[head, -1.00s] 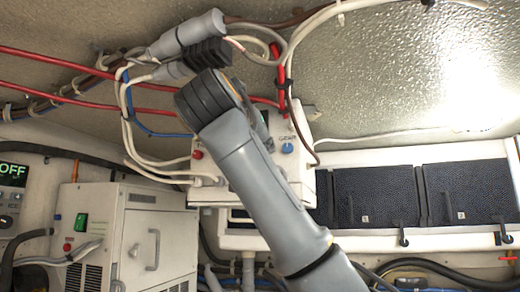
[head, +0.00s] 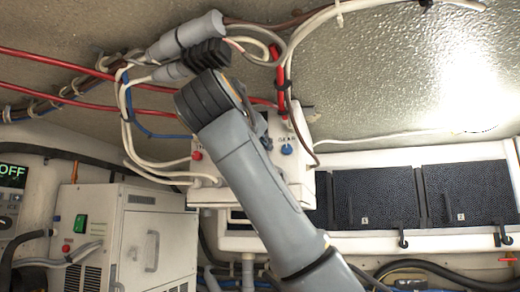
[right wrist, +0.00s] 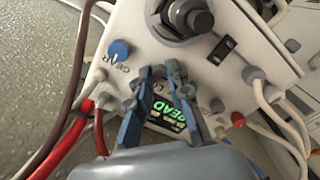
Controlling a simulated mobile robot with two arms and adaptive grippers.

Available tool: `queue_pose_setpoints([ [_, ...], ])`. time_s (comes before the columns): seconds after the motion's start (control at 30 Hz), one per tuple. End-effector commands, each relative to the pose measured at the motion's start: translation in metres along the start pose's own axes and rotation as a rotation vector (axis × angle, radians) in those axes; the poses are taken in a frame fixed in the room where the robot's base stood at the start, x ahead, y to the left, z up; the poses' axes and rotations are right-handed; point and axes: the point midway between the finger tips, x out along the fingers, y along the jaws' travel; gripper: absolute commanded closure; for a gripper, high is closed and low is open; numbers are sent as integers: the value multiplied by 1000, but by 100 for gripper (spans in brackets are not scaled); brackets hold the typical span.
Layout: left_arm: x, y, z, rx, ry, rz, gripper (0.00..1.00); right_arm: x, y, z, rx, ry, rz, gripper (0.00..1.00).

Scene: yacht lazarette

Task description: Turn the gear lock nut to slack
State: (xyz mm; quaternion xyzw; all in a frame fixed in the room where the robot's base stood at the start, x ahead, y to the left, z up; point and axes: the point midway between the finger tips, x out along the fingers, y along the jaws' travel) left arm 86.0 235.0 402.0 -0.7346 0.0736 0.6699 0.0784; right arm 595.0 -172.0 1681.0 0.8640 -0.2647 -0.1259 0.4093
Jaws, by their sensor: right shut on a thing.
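My right arm reaches up across the head view to a white control box (head: 207,190), which also fills much of the right wrist view (right wrist: 245,50). My right gripper (right wrist: 160,70) is at the box face, its two fingers closed in on a small grey piece, taken as the gear lock nut, mostly hidden between the tips. A partly covered label starting "LO" and a green "READ" display (right wrist: 180,108) show between the fingers. A blue GEAR knob (right wrist: 119,50) sits just left of the fingers, apart from them; it shows in the head view (head: 287,149). My left gripper is out of view.
A large grey fitting with a black cap (right wrist: 190,20) stands close beyond the fingertips. Red, white and brown cables crowd around the box. Grey connectors (head: 185,38) hang above. A white cabinet (head: 150,245) stands lower left, dark panels (head: 375,195) at right.

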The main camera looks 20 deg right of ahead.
Motion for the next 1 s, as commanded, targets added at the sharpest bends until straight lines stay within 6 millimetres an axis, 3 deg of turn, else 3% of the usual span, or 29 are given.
queue_pose_setpoints([
  [0.33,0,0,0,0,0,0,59,-1,2,-2,0,7,3,100],
  [0.37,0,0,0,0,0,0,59,-1,2,-2,0,7,3,80],
  [0.47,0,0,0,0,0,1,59,-1,1,-2,0,6,2,60],
  [0.8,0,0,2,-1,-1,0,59,-2,0,-1,0,3,1,59],
  [1.0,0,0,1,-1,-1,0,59,-28,0,-2,1,7,1,59],
])
